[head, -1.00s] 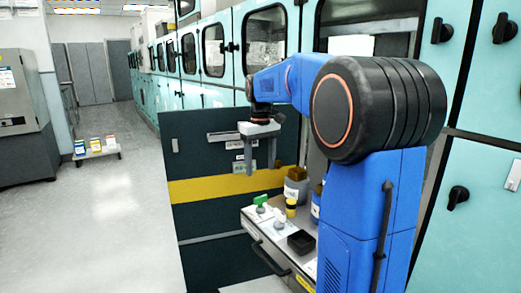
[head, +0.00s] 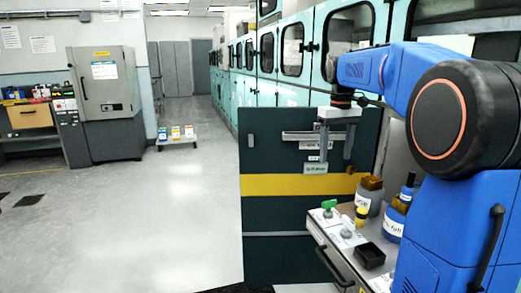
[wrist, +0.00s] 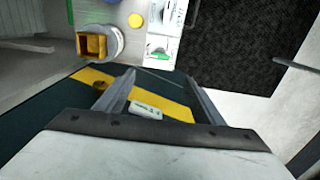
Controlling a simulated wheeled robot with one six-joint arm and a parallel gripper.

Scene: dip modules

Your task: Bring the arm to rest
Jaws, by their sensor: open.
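My gripper (head: 337,150) hangs from my blue arm, fingers pointing down, in front of the dark cabinet panel with a yellow stripe (head: 290,185). Its two fingers are apart with nothing between them. In the wrist view my gripper (wrist: 160,85) also shows spread and empty, with the yellow stripe and a small white label behind it. The arm is bent, with its forearm reaching left from the large black joint.
A small bench (head: 325,233) below right of my gripper holds a grey container (head: 368,200), a blue bottle (head: 393,223), a black tray (head: 369,256) and a green-topped item (head: 328,208). A low rack (head: 177,140) stands further back.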

